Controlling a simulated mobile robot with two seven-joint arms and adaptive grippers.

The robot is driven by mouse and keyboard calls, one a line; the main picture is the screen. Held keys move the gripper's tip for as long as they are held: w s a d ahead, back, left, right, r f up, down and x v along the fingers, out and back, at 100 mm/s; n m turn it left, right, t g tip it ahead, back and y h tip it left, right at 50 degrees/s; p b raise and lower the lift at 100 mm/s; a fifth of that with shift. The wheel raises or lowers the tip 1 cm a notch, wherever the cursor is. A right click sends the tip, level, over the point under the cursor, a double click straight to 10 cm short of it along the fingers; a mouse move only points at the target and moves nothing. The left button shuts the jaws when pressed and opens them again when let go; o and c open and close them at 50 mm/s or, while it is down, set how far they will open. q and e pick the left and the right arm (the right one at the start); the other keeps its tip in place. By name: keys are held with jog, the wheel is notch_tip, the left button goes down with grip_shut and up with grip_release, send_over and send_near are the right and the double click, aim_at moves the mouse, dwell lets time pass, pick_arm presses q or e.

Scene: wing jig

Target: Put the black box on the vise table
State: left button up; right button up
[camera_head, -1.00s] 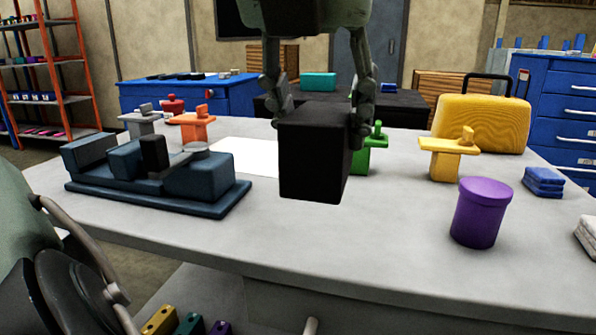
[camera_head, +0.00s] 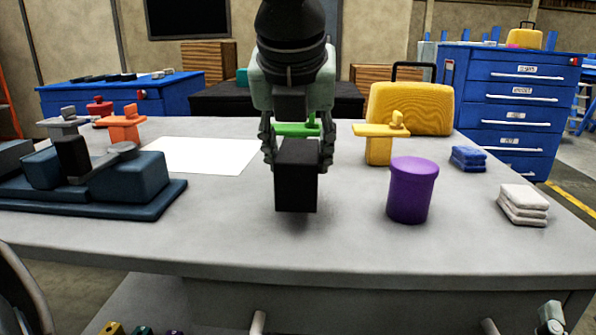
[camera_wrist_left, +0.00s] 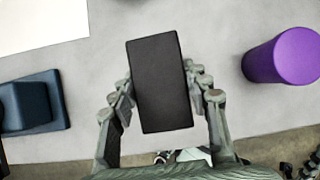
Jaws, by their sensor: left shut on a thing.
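The black box (camera_head: 296,190) is held between the fingers of my left gripper (camera_head: 298,150), which is shut on it. The box hangs upright over the grey vise table (camera_head: 345,240), with a faint shadow under it. I cannot tell for sure whether its bottom touches the top. In the left wrist view the box (camera_wrist_left: 160,85) lies between the two fingers (camera_wrist_left: 160,95). The dark blue vise (camera_head: 125,185) stands on the table at the left.
A purple canister (camera_head: 411,192) stands right of the box. A white sheet (camera_head: 205,156) lies behind left. Orange (camera_head: 124,125), green (camera_head: 290,129) and yellow (camera_head: 379,145) pieces, a yellow case (camera_head: 410,105), blue cloths (camera_head: 468,158) and white cloths (camera_head: 522,203) surround the clear table middle.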

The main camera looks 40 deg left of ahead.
pick_arm(q)
notch_tip(320, 180, down, 2)
jog(key=shift+f, duration=0.2)
pick_arm(e)
jog(key=shift+d+r, duration=0.1)
jog(key=shift+r, duration=0.15)
jog(key=shift+t, duration=0.3)
pick_arm(q)
jog(key=shift+f+b, duration=0.15)
jog(key=shift+b, duration=0.2)
jog(key=o, duration=1.3)
pick_arm(e)
jog(key=shift+s+d+r+t, duration=0.1)
jog(key=shift+d+r+t, duration=0.1)
jog(key=shift+r+t, duration=0.3)
